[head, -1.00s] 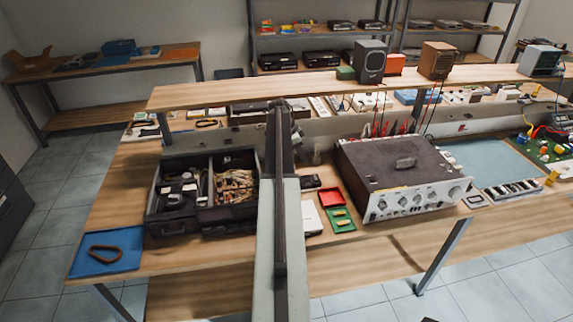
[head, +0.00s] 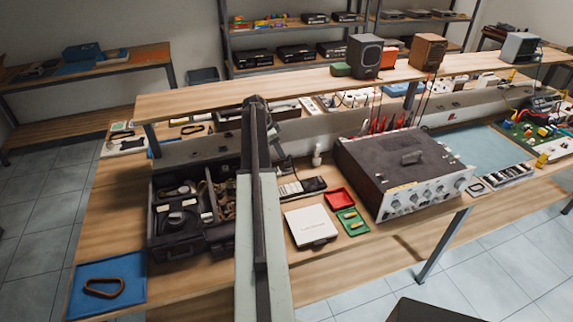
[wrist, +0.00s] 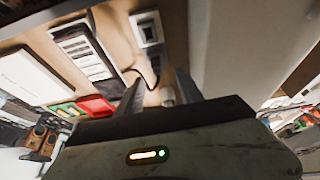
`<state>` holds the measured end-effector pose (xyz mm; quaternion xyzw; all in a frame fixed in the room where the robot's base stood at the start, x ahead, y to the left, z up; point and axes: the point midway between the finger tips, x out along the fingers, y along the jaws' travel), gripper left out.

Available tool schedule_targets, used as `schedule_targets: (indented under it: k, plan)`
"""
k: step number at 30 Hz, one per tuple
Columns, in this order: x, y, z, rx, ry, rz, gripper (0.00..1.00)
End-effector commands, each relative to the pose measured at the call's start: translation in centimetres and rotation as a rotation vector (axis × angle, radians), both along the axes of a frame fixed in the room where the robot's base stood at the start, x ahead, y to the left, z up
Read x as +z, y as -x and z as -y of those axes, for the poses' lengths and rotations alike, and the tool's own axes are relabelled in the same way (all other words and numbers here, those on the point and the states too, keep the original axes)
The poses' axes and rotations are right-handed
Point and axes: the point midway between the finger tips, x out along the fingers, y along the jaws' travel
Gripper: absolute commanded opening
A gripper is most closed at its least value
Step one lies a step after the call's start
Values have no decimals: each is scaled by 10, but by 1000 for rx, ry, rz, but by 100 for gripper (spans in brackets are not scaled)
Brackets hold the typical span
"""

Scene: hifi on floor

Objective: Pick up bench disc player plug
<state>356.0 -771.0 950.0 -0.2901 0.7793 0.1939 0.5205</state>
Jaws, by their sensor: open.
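A flat white, square-cornered device (head: 311,226), possibly the disc player, lies on the bench right of my arm; a white slab also shows at the left of the wrist view (wrist: 30,75). I cannot pick out the plug with certainty. A pale block with a grey square face (wrist: 148,30) and a thin dark cable (wrist: 155,72) lie ahead of my gripper in the wrist view. My gripper (wrist: 160,90) is open, its two dark fingers apart above the bench. A small pale thing (wrist: 167,97) shows between them. In the head view my arm hides the gripper.
A dark keypad-like device (head: 302,187) lies behind the white device. A black case (head: 180,245) is left of my arm; a shelf (head: 190,103) runs above.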

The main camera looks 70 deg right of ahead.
Motion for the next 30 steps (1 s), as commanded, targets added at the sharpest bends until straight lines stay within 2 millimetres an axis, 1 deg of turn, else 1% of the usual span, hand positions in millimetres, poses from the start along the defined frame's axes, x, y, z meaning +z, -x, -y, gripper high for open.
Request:
schedule_targets:
  k: [3,5,11,14,18,20,22,27,28,29,30]
  plan:
    - [-17,12,6,-11,0,0,44]
    - [-25,16,9,-14,0,0,44]
    - [-28,24,13,-19,0,0,44]
    - [-41,29,15,-22,0,0,44]
    - [-66,39,19,-24,0,0,44]
    - [-73,41,22,-23,1,1,44]
    - [-75,43,23,-23,1,1,44]
    - [-71,43,23,-23,1,1,44]
    - [-71,44,23,-24,0,0,41]
    - [-71,44,23,-24,0,0,32]
    - [-71,44,23,-24,0,0,21]
